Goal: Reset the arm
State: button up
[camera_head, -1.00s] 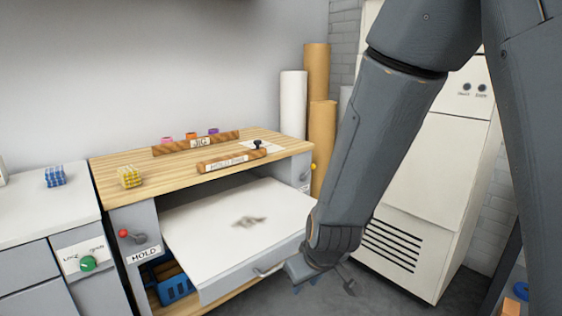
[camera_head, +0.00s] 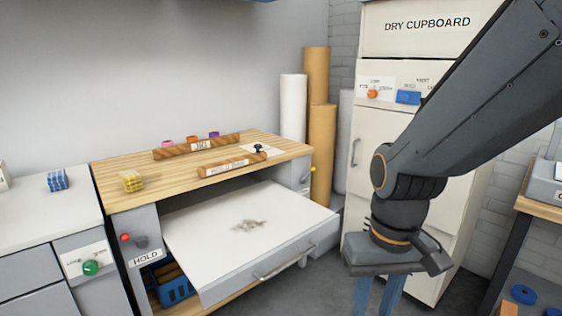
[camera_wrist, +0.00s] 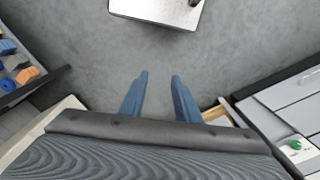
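My gripper (camera_head: 376,296) hangs pointing down in the head view, right of the pulled-out drawer (camera_head: 312,228) and in front of the dry cupboard (camera_head: 384,135). Its fingertips are cut off by the lower edge there. In the wrist view my gripper (camera_wrist: 159,78) shows two blue fingers standing apart, with only grey floor (camera_wrist: 160,50) between them. It is open, empty and clear of the drawer handle (camera_head: 285,264).
The drawer juts out from the wooden-topped bench (camera_head: 225,150), with a small greyish pile (camera_head: 250,225) on its white surface. Tall rolls (camera_head: 322,150) stand behind. A shelf unit (camera_head: 543,208) is at the right. Open floor lies below my gripper.

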jog(key=d+r+p, duration=0.3)
jog(key=r+p, duration=0.2)
jog(key=p, duration=0.5)
jog(key=shift+s+d+r+m, duration=0.2)
jog(key=shift+s+d+m, duration=0.1)
jog(key=shift+s+m, duration=0.1)
jog(key=shift+a, duration=0.1)
dwell(0.6)
